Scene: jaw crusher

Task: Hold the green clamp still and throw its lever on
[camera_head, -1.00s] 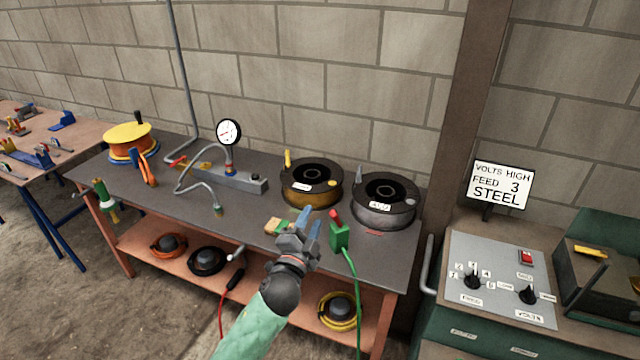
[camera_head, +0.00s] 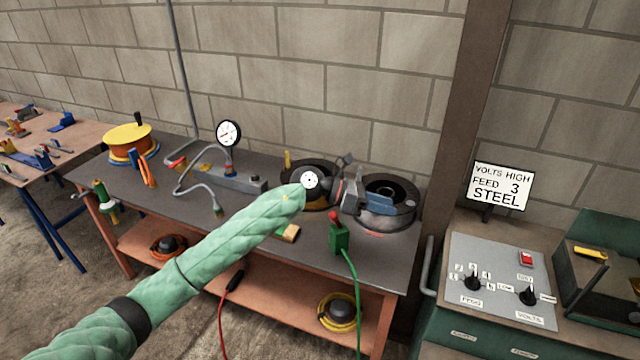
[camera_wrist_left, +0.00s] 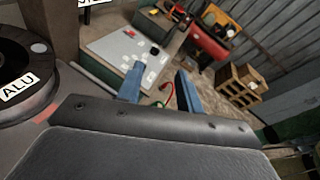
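The green clamp (camera_head: 339,238) sits at the front edge of the dark bench, with a green cable hanging from it. A red-tipped lever (camera_head: 334,215) sticks up from its top. My left gripper (camera_head: 378,203) is to the right of the clamp's top, in front of the right-hand spool, and apart from the clamp. In the left wrist view its two blue fingers (camera_wrist_left: 160,88) stand apart with nothing held between them. A small red and green shape shows beyond the fingers, too small to tell. My right gripper is not in view.
A grey spool (camera_head: 385,208) and a yellow one (camera_head: 312,180) stand behind the clamp. A pressure gauge (camera_head: 228,133) stands farther left. A control panel (camera_head: 500,280) and a sign (camera_head: 499,186) are at right.

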